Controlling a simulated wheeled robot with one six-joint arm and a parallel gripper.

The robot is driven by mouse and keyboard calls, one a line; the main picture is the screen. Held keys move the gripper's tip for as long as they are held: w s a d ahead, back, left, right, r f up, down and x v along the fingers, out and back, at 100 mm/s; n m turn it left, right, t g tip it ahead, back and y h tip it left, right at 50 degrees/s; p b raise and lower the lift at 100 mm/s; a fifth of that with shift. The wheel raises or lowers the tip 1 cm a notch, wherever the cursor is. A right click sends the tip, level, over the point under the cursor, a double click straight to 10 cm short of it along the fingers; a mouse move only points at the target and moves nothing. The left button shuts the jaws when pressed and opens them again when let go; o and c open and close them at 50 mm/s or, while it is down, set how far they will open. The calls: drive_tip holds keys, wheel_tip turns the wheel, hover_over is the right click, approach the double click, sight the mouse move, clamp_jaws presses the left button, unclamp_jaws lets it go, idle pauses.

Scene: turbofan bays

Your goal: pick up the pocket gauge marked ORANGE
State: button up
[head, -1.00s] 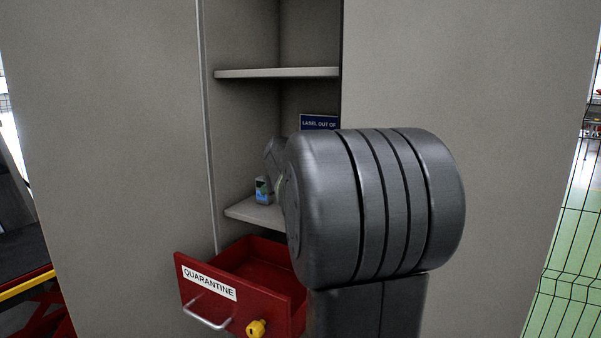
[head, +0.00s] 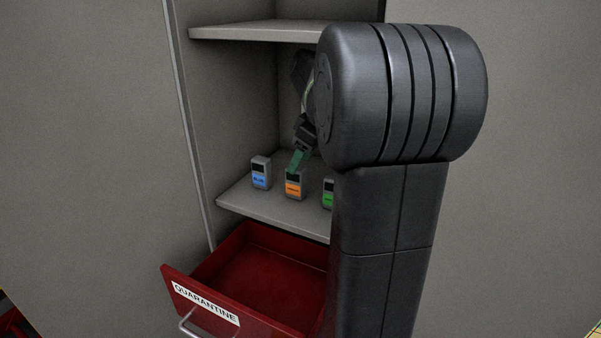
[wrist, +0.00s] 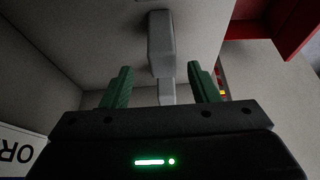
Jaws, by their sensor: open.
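The ORANGE gauge (head: 294,187), a small grey block with a dark screen and an orange label, stands upright on the lower shelf between two similar gauges. My gripper (head: 298,161) is open, with its green fingers just above and behind the gauge's top. Whether they touch it is not clear. In the wrist view my gripper (wrist: 160,66) has its fingers apart, with a plain grey shape between them that I cannot identify. No orange label reads clearly there.
A blue-labelled gauge (head: 261,174) stands left of the orange one. A green-labelled gauge (head: 328,194) stands right, partly hidden by my arm. The open red QUARANTINE drawer (head: 185,287) juts out below the shelf (head: 246,208). An upper shelf (head: 250,32) is overhead.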

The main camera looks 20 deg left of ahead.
sight(293, 180)
drive_tip(key=shift+d+f, duration=0.15)
drive_tip(key=shift+f, duration=0.4)
drive_tip(key=x, duration=0.6)
drive_tip(key=shift+s+f, duration=0.15)
drive_tip(key=shift+f, duration=0.05)
drive_tip(key=shift+r, duration=0.1)
clamp_jaws()
